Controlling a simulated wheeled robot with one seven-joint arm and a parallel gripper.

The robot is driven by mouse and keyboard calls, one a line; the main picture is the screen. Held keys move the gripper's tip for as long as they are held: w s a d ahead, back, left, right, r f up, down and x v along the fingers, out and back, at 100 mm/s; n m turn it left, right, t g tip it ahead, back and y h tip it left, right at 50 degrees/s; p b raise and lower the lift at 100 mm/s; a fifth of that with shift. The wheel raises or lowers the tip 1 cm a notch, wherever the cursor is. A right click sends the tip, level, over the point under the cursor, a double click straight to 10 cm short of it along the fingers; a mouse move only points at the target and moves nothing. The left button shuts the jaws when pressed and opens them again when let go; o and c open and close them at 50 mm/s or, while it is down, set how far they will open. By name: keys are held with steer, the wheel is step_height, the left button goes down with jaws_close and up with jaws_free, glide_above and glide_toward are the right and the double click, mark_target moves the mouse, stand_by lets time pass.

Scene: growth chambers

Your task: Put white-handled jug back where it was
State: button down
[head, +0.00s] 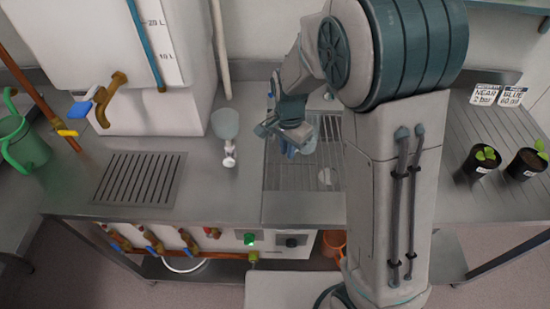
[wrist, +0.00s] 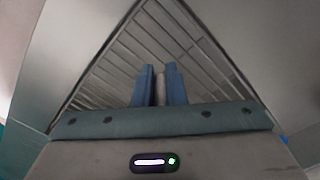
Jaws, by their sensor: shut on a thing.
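A pale, see-through jug (head: 226,124) with a white handle (head: 229,152) stands on the steel counter left of the grated basin, its handle toward the front. My gripper (head: 290,142) is over the grate, right of that jug and apart from it. In the wrist view my blue fingers (wrist: 160,88) are shut on a thin pale piece (wrist: 160,90). In the head view a pale bluish, see-through body (head: 309,144) shows beside the fingers. It looks like a vessel, but my arm and gripper partly hide it, so I cannot tell its shape or handle colour.
A large white tank (head: 120,60) with a brass tap (head: 108,98) stands at the back left. A slotted drain (head: 138,178) lies before it. A green can (head: 24,145) is at far left. Two potted seedlings (head: 482,160) stand at right. The front counter is clear.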

steer(key=shift+a+f+p, duration=0.25)
steer(key=shift+a+f, duration=0.4)
steer(key=shift+f, duration=0.4)
steer(key=shift+a+f+p, duration=0.25)
steer(key=shift+a+f, duration=0.35)
steer(key=shift+f, duration=0.4)
steer(key=shift+a+f+p, duration=0.25)
steer(key=shift+a+f, duration=0.4)
steer(key=shift+f, duration=0.4)
steer(key=shift+f, duration=0.2)
steer(key=c, duration=1.5)
jaws_free()
steer(key=shift+r, duration=0.1)
